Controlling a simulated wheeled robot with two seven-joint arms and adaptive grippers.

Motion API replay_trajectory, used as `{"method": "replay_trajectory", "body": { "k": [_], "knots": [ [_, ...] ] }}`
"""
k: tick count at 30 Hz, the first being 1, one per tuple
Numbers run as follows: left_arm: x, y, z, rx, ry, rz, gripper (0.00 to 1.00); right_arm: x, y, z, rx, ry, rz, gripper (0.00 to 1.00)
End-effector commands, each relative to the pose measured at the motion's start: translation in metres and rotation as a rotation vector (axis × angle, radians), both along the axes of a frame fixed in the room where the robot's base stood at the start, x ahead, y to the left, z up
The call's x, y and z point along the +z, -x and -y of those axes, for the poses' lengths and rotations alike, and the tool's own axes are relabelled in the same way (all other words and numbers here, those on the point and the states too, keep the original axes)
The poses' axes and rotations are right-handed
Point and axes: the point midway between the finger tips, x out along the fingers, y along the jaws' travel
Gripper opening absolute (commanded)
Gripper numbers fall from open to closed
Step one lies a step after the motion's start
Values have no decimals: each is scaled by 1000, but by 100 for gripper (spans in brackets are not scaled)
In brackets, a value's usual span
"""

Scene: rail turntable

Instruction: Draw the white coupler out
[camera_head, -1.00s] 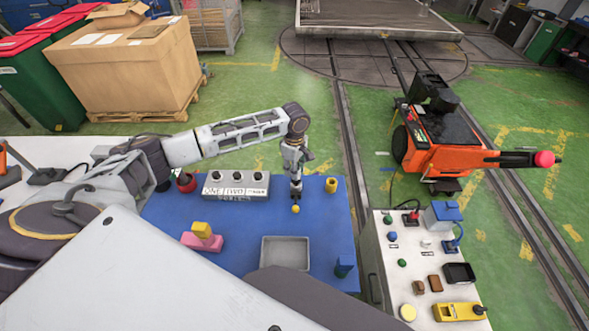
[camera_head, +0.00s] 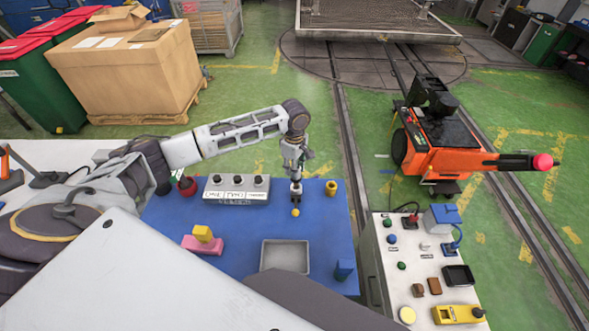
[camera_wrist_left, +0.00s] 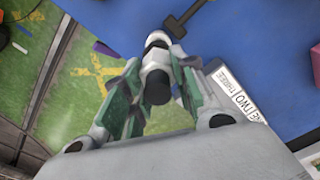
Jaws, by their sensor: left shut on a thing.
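My left gripper (camera_head: 296,188) is over the back right part of the blue mat (camera_head: 220,275), right of the grey box (camera_head: 236,198) with three dark round tops and white labels. In the left wrist view my left gripper (camera_wrist_left: 152,100) is shut on a short white-and-black cylindrical piece (camera_wrist_left: 156,62), which seems to be the white coupler. Its white part shows beyond the fingers and its black end faces the camera. A small yellow knob (camera_head: 295,212) shows just below the gripper in the head view. Whether the piece is seated in anything is hidden. My right gripper is not in view.
A grey tray (camera_head: 263,256), a pink block with a yellow top (camera_head: 203,246), a blue block (camera_head: 344,268), a red pot (camera_head: 187,186) and a brass cylinder (camera_head: 331,187) stand on the mat. A white control console (camera_head: 385,260) stands to the right. The mat's middle is clear.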

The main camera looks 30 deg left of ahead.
Motion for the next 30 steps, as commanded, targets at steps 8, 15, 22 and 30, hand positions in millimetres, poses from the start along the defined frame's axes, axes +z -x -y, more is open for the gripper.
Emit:
{"method": "replay_trajectory", "body": {
  "k": [8,15,22,30],
  "knots": [
    [8,0,0,-1,0,1,0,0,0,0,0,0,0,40],
    [15,0,0,0,0,1,0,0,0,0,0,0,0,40],
    [21,0,0,0,0,1,0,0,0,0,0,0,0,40],
    [28,0,0,0,0,1,0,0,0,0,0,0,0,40]
  ]
}}
